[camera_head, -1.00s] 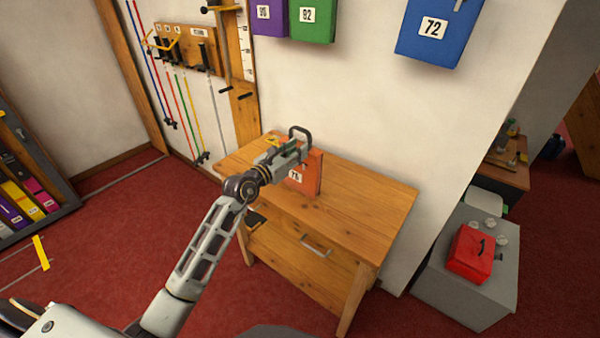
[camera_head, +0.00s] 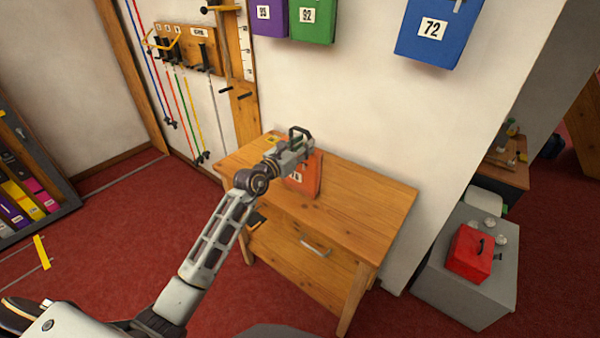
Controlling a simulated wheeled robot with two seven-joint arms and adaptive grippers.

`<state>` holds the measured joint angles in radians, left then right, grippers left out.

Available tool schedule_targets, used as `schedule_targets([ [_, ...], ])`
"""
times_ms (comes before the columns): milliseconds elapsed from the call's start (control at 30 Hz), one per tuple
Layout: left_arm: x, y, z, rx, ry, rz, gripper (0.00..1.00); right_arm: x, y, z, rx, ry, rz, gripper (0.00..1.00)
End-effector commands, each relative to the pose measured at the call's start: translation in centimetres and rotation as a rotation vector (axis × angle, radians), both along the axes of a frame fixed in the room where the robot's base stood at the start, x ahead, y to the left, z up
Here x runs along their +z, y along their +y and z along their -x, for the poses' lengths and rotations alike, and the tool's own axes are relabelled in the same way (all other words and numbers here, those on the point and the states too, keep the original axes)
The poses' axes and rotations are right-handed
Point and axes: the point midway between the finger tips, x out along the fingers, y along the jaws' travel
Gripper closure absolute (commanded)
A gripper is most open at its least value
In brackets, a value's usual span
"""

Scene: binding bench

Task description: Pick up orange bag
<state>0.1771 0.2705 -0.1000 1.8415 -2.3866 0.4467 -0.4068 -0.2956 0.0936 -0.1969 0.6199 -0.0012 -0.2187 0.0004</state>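The orange bag (camera_head: 308,180) stands upright on the wooden table (camera_head: 360,205), with a white number label on its front. My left gripper (camera_head: 301,138) is at the bag's top, in front of its upper left part, and hides that part and some of the label. Its fingers overlap the bag's top edge in the picture; I cannot tell whether they are closed on it. My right gripper is not in view.
The table's right half is clear. A small yellow item (camera_head: 271,140) lies at its back left. Blue (camera_head: 437,30), green (camera_head: 312,18) and purple (camera_head: 269,17) bags are on the wall. A red box (camera_head: 470,253) sits on a grey cabinet (camera_head: 437,283).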

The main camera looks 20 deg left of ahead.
Motion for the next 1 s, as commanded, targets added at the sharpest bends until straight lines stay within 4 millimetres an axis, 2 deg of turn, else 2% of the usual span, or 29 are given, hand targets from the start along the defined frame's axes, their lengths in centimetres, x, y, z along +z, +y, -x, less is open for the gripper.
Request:
schedule_targets([
  [400,0.1,-1.2,-3.0,0.0,0.001,0.0,0.7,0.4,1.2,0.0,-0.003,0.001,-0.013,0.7],
  [700,0.1,-1.3,-3.2,0.001,0.001,0.0,0.7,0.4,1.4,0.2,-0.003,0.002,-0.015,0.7],
  [967,0.1,-1.3,-3.2,0.001,0.001,0.0,0.7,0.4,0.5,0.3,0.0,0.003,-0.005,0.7],
  [1000,0.1,-1.3,-3.2,0.001,0.001,0.0,0.75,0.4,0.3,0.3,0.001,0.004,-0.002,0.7],
])
